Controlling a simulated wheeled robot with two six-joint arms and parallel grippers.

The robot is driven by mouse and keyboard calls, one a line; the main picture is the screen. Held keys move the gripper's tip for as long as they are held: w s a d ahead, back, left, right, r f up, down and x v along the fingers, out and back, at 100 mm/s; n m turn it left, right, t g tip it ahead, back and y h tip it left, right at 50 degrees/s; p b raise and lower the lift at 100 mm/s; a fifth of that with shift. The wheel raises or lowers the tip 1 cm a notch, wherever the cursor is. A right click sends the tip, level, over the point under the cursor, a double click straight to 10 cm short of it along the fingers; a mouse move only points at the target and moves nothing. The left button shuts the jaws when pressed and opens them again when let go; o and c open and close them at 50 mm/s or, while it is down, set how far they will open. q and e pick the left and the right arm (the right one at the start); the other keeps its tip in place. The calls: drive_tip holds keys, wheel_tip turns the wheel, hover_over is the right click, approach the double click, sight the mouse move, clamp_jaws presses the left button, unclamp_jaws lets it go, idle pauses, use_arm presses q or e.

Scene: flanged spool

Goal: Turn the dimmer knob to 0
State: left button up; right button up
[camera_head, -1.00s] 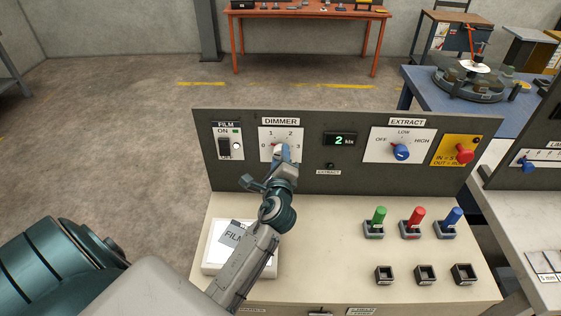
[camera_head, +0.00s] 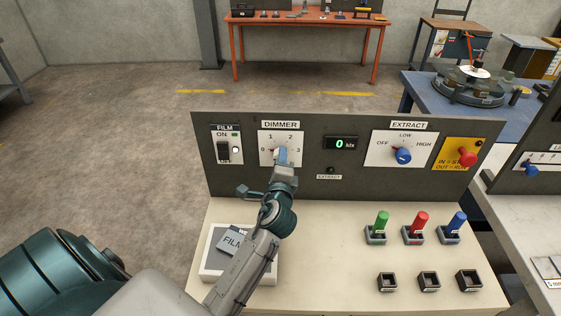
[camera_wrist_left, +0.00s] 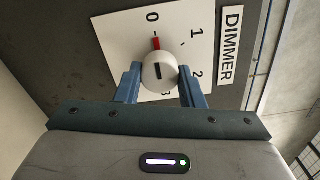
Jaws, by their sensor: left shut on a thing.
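The dimmer plate (camera_head: 294,137) is a white card with 0, 1, 2 and 3 on the dark upright panel. Its round light-grey knob (camera_wrist_left: 160,73) shows in the left wrist view, with its red pointer towards the 0. In the head view the gripper hides most of the knob. My left gripper (camera_head: 281,158) is shut on the knob, one blue finger on each side; it also shows in the left wrist view (camera_wrist_left: 160,88). The display (camera_head: 341,143) beside the dimmer reads 0 klx. My right gripper is not in view.
A film switch (camera_head: 223,151) is left of the dimmer, and a blue extract knob (camera_head: 403,156) and a red button (camera_head: 467,157) are to the right. Green, red and blue handles (camera_head: 417,221) stand on the bench. A film box (camera_head: 215,265) lies below my left arm.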

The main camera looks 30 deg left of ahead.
use_arm(q)
drive_tip(key=o, duration=1)
drive_tip(key=shift+s, duration=0.1)
drive_tip(key=b+v, duration=0.2)
drive_tip(key=v, duration=0.8)
drive_tip(key=shift+s+d+b, duration=0.25)
drive_tip(key=shift+s+b, duration=0.05)
drive_tip(key=shift+b, duration=0.05)
drive_tip(key=shift+f, duration=0.1)
